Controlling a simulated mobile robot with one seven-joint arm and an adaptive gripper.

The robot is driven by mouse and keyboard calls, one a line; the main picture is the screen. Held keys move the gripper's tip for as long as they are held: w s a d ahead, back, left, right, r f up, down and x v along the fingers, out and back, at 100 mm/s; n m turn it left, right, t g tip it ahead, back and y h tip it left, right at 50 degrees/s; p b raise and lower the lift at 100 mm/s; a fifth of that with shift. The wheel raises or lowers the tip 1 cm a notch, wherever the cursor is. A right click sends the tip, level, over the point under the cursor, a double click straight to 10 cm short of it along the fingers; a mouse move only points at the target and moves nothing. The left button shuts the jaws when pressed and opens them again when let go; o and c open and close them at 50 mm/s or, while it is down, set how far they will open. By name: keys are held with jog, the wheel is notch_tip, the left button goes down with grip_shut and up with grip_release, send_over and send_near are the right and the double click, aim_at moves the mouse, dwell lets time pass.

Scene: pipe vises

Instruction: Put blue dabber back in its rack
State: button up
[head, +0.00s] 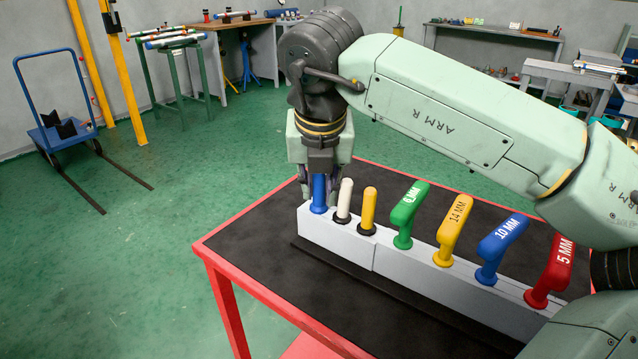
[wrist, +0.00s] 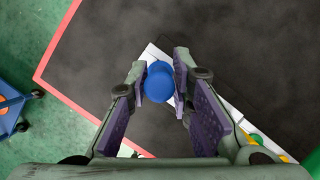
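The blue dabber (head: 318,192) stands upright at the left end of the pale grey rack (head: 335,240). The white dabber (head: 344,199) and the yellow dabber (head: 368,208) stand just to its right. My gripper (head: 319,190) points straight down over the blue dabber, one finger on each side. In the wrist view the blue dabber (wrist: 158,84) fills the space between the two purple finger pads, which look closed against it. The blue dabber's lower end is down at the rack's top; how deep it sits cannot be told.
Green (head: 407,212), yellow 14 MM (head: 453,228), blue 10 MM (head: 500,247) and red 5 MM (head: 551,270) T-handled tools stand along the rack. The rack is on a black-topped table with a red edge (head: 228,276). A blue cart (head: 62,132) stands at the far left. The green floor between is clear.

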jog(key=o, duration=0.4)
jog(key=v, duration=1.2)
jog(key=shift+s, duration=0.1)
